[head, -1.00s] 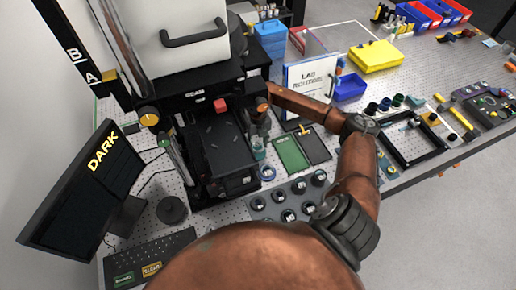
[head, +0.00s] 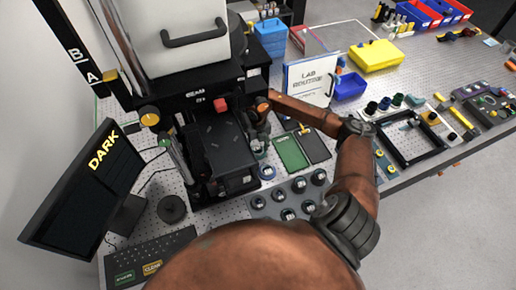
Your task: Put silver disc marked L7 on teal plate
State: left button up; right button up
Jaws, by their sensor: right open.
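Several dark round pieces with pale labelled tops sit in a grey tray (head: 262,208) at the lower middle. The labels are too small to read, so I cannot tell which is the silver disc marked L7. I cannot pick out the teal plate with certainty. My right gripper (head: 259,138) is at the right side of the black instrument, behind the tray. It is small and dark against the instrument, open, and no held object is visible. My left gripper is not in view.
The black instrument (head: 215,145) stands beside the gripper. A green mat (head: 290,152) lies to its right, with a white lab routine board (head: 310,80) behind. A monitor (head: 80,195) and keyboard (head: 150,258) are at left. A black frame (head: 437,155) lies right of my arm.

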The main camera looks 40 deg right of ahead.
aim_at(258, 150)
notch_tip(258, 150, up, 12)
jog(key=b, duration=0.2)
jog(key=shift+r, duration=0.15)
dwell(0.6)
